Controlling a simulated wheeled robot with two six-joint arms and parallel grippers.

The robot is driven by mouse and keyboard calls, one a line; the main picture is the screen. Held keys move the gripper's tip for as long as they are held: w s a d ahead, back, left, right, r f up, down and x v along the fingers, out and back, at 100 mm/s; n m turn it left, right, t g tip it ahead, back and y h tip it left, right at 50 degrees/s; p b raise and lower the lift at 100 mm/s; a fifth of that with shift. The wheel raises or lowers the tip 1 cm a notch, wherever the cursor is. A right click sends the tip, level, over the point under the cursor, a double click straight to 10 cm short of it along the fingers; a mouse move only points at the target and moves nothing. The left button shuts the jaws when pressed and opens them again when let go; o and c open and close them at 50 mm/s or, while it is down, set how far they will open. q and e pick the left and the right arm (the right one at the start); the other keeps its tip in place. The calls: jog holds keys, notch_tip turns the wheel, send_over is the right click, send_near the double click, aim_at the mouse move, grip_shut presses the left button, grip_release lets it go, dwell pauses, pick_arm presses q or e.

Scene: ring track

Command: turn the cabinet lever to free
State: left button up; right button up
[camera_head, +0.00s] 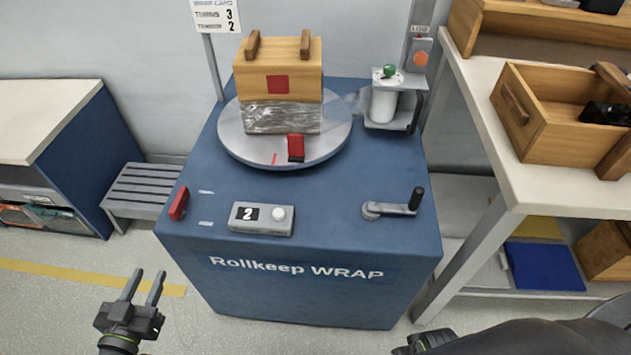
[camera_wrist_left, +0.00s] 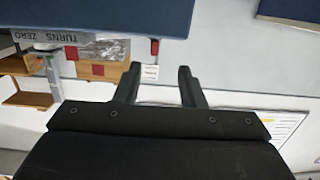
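The blue wrap cabinet (camera_head: 310,290) stands in the middle of the head view. A red lever (camera_head: 179,203) is at the left edge of its top, beside two pale marks. In the left wrist view a small red part (camera_wrist_left: 154,47), seemingly the lever, shows at the edge of a blue surface. My left gripper (camera_head: 149,272) is open and empty, in front of and left of the cabinet, apart from the lever. Its spread fingers also show in the left wrist view (camera_wrist_left: 159,68). My right gripper (camera_head: 430,342) is only partly in view at the bottom edge, so its opening cannot be told.
On the cabinet are a turntable (camera_head: 235,140) with a partly wrapped wooden crate (camera_head: 290,80), a counter box (camera_head: 262,218) reading 2, a crank (camera_head: 395,207) and a film roll stand (camera_head: 390,100). A grey slatted stool (camera_head: 145,190) stands to the left. Floor in front is clear.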

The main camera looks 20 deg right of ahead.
pick_arm(q)
jog(key=r+h, duration=0.1)
jog(key=r, duration=0.1)
jog(key=p, duration=0.3)
send_near(171, 214)
jog(key=x, duration=0.4)
jog(key=shift+m+t, duration=0.3)
jog(key=shift+m, duration=0.1)
jog(key=x, duration=0.7)
jog(key=shift+w+f, duration=0.1)
jog(key=shift+w, duration=0.05)
jog(key=shift+w+d+p, duration=0.3)
jog(key=shift+w, duration=0.35)
pick_arm(e)
jog(key=s+d+f, duration=0.1)
jog(key=s+f, duration=0.2)
jog(key=f, duration=0.6)
jog(key=shift+d+f+h, duration=0.3)
jog(key=shift+d+h, duration=0.05)
jog(key=shift+h, duration=0.05)
jog(key=shift+s, duration=0.1)
pick_arm(q)
grip_shut()
